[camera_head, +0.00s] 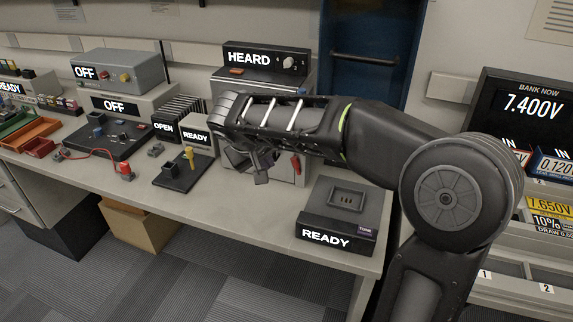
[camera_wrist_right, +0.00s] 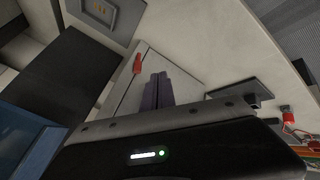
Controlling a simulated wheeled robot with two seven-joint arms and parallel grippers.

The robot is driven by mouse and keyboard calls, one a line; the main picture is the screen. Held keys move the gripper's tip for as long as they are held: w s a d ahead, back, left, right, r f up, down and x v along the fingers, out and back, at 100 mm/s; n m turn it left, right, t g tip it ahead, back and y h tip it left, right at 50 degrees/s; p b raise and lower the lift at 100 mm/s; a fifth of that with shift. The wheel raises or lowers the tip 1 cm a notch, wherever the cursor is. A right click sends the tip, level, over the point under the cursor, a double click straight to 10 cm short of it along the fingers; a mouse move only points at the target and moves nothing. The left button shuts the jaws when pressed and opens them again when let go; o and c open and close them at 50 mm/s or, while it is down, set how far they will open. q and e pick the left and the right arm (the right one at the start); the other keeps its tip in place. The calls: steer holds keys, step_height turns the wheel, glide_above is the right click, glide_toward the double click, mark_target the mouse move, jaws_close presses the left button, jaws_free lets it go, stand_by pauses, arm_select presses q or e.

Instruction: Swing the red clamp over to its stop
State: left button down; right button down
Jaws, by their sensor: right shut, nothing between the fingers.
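The red clamp (camera_head: 296,164) is a small red lever on the pale front part of the unit labelled HEARD. It also shows in the right wrist view (camera_wrist_right: 137,64), up and left of my fingers, on a pale surface. My right gripper (camera_head: 258,166) hangs in front of that unit, left of the clamp and apart from it. In the right wrist view its dark fingers (camera_wrist_right: 158,90) are together with nothing between them. My right forearm hides part of the unit. My left gripper is not in view.
Right of the clamp sits a black READY cradle (camera_head: 338,217). Left are a yellow-handled stand (camera_head: 185,170), a red block with a wire (camera_head: 125,170) and a grey OFF box (camera_head: 118,70). The bench front (camera_head: 235,210) is clear.

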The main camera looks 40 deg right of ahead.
mark_target(296, 166)
steer(key=shift+f, duration=0.1)
steer(key=w+d+f+p, duration=0.2)
steer(key=w+d+f, duration=0.2)
steer(key=d+f, duration=0.3)
steer(key=shift+d, duration=0.75)
steer(key=shift+f, duration=0.1)
steer(key=s+t+y+b, duration=0.1)
steer(key=b, duration=0.3)
steer(key=d+m+t+y+b, duration=0.1)
steer(key=t+b, duration=0.1)
steer(key=b, duration=0.2)
steer(key=shift+s+r, duration=0.3)
steer(key=shift+s, duration=0.1)
